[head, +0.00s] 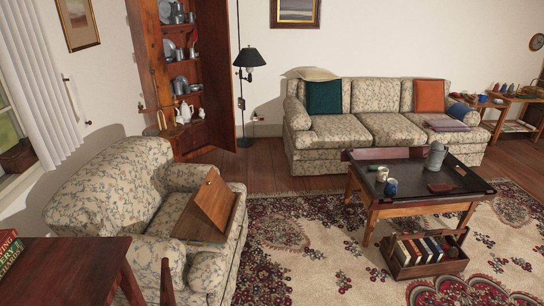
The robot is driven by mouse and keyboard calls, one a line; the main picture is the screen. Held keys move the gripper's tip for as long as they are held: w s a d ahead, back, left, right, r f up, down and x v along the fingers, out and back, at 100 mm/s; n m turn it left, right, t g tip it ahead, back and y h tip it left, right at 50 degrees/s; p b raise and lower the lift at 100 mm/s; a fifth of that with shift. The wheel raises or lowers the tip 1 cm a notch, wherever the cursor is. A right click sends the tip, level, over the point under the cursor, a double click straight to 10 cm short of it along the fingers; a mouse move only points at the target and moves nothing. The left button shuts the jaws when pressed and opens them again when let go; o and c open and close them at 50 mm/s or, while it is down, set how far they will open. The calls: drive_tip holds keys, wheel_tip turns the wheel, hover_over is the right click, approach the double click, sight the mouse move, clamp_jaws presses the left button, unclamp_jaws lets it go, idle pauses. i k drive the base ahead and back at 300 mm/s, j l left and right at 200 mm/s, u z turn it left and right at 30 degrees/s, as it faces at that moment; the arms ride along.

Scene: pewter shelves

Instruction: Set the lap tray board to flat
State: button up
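The wooden lap tray rests on the seat of the floral armchair (110,195) at the left. Its board (215,200) is raised and stands at a steep tilt above its flat base (197,231). A dark narrow mark, perhaps a slot or handle, shows near the board's upper edge. My gripper is not in view, and nothing is seen touching the tray.
A dark wooden table (60,268) with books (8,248) stands at the front left. A coffee table (420,180) holds a watering can (435,157); a book crate (425,258) sits before it. A sofa (375,125) stands behind. The patterned rug (320,245) has open room.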

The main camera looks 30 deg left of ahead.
sight(214, 197)
drive_tip(key=i+u, duration=0.25)
drive_tip(key=i, duration=0.25)
drive_tip(key=i+l+u, duration=0.1)
drive_tip(key=i+u, duration=0.15)
drive_tip(key=i, duration=0.3)
drive_tip(key=i+l+u, duration=0.25)
drive_tip(key=i, duration=0.25)
drive_tip(key=i+j+u, duration=0.2)
drive_tip(key=i+u, duration=0.15)
drive_tip(key=i, duration=0.2)
drive_tip(key=i+u, duration=0.35)
drive_tip(key=i, duration=0.15)
drive_tip(key=i+l+u, duration=0.1)
drive_tip(key=i+u, duration=0.25)
drive_tip(key=i, duration=0.2)
